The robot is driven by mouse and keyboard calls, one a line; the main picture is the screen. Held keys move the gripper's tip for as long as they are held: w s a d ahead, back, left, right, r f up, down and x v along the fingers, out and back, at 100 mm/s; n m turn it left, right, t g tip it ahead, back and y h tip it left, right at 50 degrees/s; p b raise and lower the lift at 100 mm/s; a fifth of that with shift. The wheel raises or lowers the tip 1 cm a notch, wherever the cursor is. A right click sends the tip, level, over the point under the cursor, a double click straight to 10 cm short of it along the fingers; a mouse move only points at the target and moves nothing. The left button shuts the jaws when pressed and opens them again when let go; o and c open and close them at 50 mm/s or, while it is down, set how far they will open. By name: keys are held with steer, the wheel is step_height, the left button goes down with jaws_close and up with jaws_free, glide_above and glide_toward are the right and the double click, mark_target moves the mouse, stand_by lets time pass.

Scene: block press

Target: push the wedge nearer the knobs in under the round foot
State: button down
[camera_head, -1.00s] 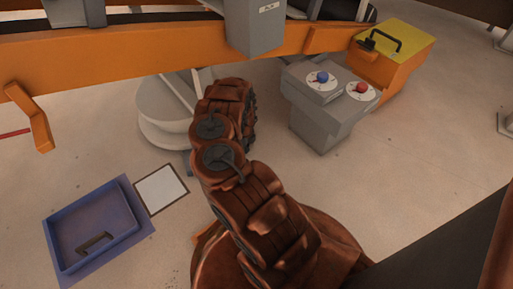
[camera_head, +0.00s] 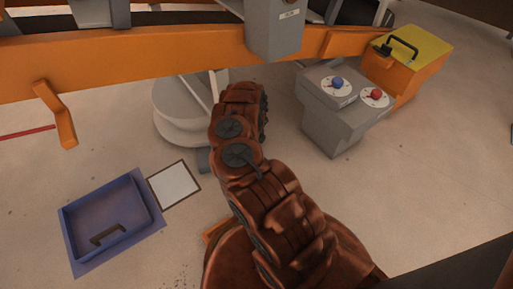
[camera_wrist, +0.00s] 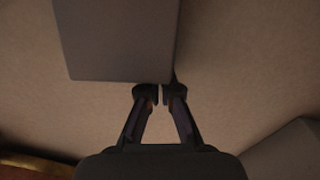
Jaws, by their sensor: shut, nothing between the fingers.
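The round foot (camera_head: 178,128) is a pale grey stepped disc under the orange beam in the head view, partly covered by my arm. A small grey piece (camera_head: 203,161) shows at its near edge; I cannot tell if it is a wedge. The blue knob (camera_head: 338,82) and red knob (camera_head: 376,94) sit on a grey box to the right. My gripper (camera_wrist: 160,92) is shut and empty in the wrist view, its tips at the near edge of a plain grey block (camera_wrist: 118,40), which may be the wedge. Contact is unclear. My arm hides the gripper in the head view.
The orange beam (camera_head: 130,60) crosses above the foot. The grey knob box (camera_head: 335,125) and a yellow-topped orange box (camera_head: 425,50) stand right. A blue tray (camera_head: 146,205) and a white square (camera_head: 174,185) lie left. Pale floor is clear between.

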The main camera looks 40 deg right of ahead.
steer(key=s, duration=0.1)
steer(key=s+d+p, duration=0.1)
steer(key=s, duration=0.1)
steer(key=shift+r, duration=0.2)
step_height(320, 180, up, 10)
steer(key=p, duration=0.5)
steer(key=shift+s+f, duration=0.2)
steer(key=shift+s, duration=0.15)
steer(key=shift+d, duration=0.1)
